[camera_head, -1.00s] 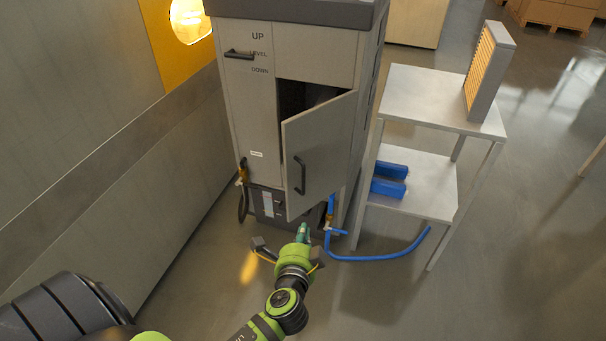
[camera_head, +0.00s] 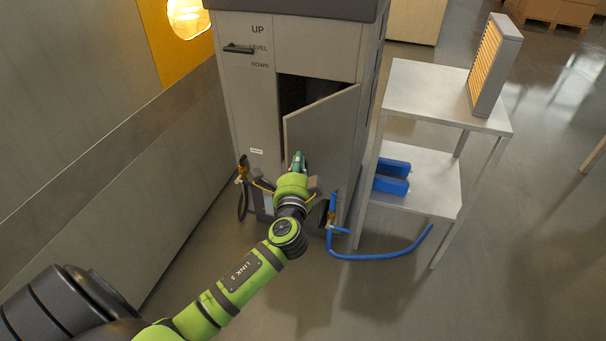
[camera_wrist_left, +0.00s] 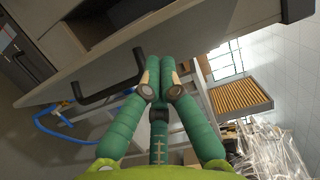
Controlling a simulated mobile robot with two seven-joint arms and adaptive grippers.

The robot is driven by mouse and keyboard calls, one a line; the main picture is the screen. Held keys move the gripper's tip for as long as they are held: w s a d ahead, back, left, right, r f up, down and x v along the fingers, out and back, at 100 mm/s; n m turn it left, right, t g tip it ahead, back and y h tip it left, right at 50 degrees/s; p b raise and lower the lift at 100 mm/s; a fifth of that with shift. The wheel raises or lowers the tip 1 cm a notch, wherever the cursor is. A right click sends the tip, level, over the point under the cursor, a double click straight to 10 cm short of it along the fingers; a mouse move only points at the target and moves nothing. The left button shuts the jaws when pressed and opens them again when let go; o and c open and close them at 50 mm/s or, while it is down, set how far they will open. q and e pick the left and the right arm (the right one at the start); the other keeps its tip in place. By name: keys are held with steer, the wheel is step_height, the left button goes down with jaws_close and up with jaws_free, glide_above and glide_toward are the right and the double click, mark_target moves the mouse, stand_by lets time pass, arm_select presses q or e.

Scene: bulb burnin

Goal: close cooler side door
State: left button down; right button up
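The cooler side door (camera_head: 332,128) is a grey panel on the front of the tall grey cooler (camera_head: 316,50). It stands partly open, with a dark gap above its slanted top edge. My left gripper (camera_head: 298,160) is in front of the door at its left part and hides the door handle in the head view. In the left wrist view, the dark door handle (camera_wrist_left: 97,96) lies just left of the green fingers (camera_wrist_left: 160,78). The fingertips are together with nothing seen between them; whether they touch the handle or door is unclear. My right gripper is not in view.
A grey two-level table (camera_head: 425,100) stands right of the cooler, with a filter panel (camera_head: 494,65) on top and blue blocks (camera_head: 391,178) below. A blue hose (camera_head: 380,257) curves on the floor. A wall (camera_head: 120,170) runs along the left.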

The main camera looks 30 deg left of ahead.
arm_select(q)
steer(key=shift+w+a, duration=0.25)
steer(key=shift+a, duration=0.65)
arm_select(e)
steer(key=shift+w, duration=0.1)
